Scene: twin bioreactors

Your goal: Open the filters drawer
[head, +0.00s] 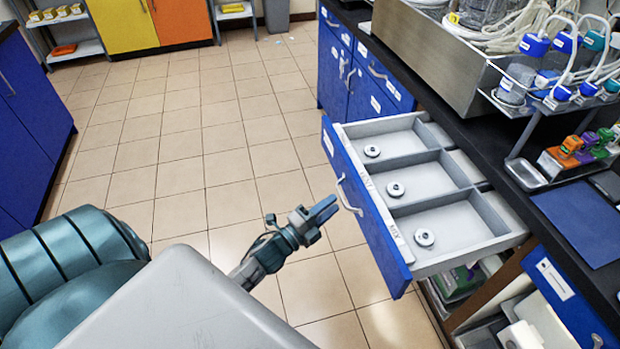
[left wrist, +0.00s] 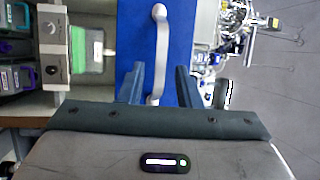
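The blue-fronted drawer (head: 367,205) stands pulled far out from under the black bench. Inside are three grey compartments, each holding a round white disc, at the back (head: 372,151), middle (head: 396,189) and front (head: 424,237). The labels on its rim are too small to read. Its silver handle (head: 347,195) also shows in the left wrist view (left wrist: 162,50). My left gripper (head: 327,210) is just outside the handle. In the left wrist view its fingers (left wrist: 160,84) are apart, one on each side of the handle bar; contact is not visible. My right gripper is not in view.
Blue cabinet doors (head: 345,75) stand beyond the drawer. The bench above holds a steel basin (head: 430,50) with tubing and blue-capped bottles. An open lower compartment with containers is below the drawer. Tiled floor (head: 200,140) left of the drawer is clear.

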